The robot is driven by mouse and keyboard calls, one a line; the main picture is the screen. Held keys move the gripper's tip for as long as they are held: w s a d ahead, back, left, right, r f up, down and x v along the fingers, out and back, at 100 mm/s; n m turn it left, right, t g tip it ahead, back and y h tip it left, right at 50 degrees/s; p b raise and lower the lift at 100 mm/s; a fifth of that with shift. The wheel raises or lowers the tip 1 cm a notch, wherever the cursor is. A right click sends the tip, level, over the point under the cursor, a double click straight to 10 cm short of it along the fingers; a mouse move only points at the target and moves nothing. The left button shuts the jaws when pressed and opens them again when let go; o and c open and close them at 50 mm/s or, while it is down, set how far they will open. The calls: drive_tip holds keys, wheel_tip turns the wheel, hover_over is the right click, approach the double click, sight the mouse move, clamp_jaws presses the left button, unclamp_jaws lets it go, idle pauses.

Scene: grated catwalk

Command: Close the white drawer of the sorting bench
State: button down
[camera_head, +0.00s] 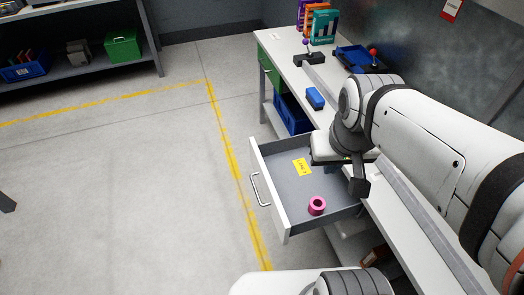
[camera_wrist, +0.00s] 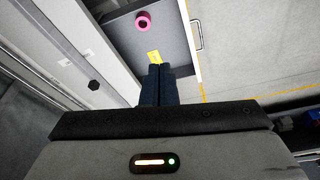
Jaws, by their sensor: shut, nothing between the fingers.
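The white drawer (camera_head: 268,192) stands pulled out from the sorting bench (camera_head: 284,49). Its metal handle (camera_head: 258,189) is on the front, at the left. My gripper (camera_wrist: 158,68) is shut and empty, over the drawer's rear part near the bench. Its fingertips are mostly hidden in the head view, and their height above the drawer is unclear.
A blue bin (camera_head: 291,113) sits below. The floor (camera_head: 130,180) left of the drawer is clear, with yellow lines.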

drive_tip(key=w+a+f+n+h+b, duration=0.3)
drive_tip(key=a+f+n+b, duration=0.45)
drive_tip(key=f+b, duration=0.3)
drive_tip(key=w+a+f+n+h+b, duration=0.2)
drive_tip(key=a+f+n+h+b, duration=0.1)
drive_tip(key=a+f+n+b, duration=0.65)
drive_tip(key=w+a+f+n+h+b, duration=0.35)
drive_tip(key=a+f+b, duration=0.25)
drive_tip(key=f+b, duration=0.55)
drive_tip(key=b, duration=0.4)
approach(274, 213)
drive_tip(key=shift+n+g+y, duration=0.25)
drive_tip(key=shift+g+y, duration=0.05)
drive_tip(key=shift+y, duration=0.15)
drive_tip(key=shift+w+d+r+x, duration=0.1)
drive_tip(key=shift+x, duration=0.85)
drive_tip(key=shift+w+d+r+x, duration=0.1)
drive_tip(key=shift+x, duration=0.9)
drive_tip(key=shift+w+d+r+x, duration=0.1)
drive_tip(key=shift+x, duration=0.85)
drive_tip(key=shift+a, duration=0.1)
